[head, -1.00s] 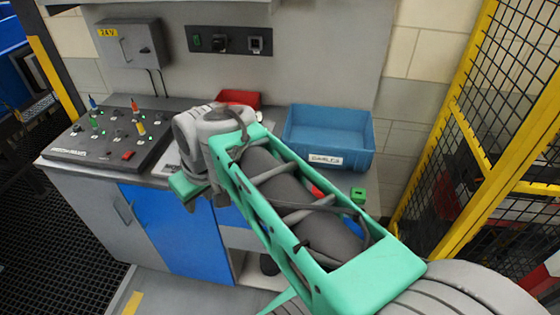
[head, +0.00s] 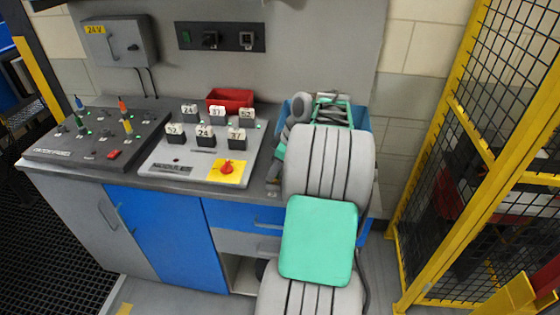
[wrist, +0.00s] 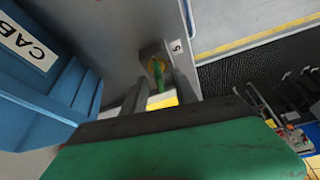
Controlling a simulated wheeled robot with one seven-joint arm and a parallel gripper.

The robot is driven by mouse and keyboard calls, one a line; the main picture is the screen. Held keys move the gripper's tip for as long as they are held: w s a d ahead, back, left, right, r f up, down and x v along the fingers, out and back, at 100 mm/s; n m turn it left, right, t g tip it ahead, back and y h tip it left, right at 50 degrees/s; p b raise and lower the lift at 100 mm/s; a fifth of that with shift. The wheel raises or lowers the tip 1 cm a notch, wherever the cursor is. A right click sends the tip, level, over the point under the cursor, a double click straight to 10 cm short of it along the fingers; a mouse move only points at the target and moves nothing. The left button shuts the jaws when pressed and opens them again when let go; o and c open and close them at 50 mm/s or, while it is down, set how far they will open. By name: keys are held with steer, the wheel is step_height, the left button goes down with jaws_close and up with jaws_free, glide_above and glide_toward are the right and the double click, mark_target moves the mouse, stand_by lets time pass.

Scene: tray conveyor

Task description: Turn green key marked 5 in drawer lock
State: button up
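In the wrist view, a green key (wrist: 162,76) stands at a yellow-ringed lock (wrist: 156,66) on a small grey block (wrist: 151,50). A white label marked 5 (wrist: 177,45) is beside it. My gripper (wrist: 159,93) has its two dark fingers apart, with the key showing in the gap between them. I cannot tell whether the fingertips reach beside the key or are still short of it. No contact shows. In the head view my arm hides the key and lock; the blue drawer front (head: 228,215) shows left of my arm.
A blue bin (wrist: 62,83) with a lettered label lies close left of my gripper in the wrist view. On the bench are a panel with numbered blocks (head: 185,172), a control panel (head: 60,152) and a red bin (head: 230,98). Yellow mesh fencing (head: 440,170) stands right.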

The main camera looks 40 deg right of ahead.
steer(key=shift+w+f, duration=0.1)
steer(key=shift+f, duration=0.2)
steer(key=shift+c, duration=0.2)
jaws_close()
stand_by(0.3)
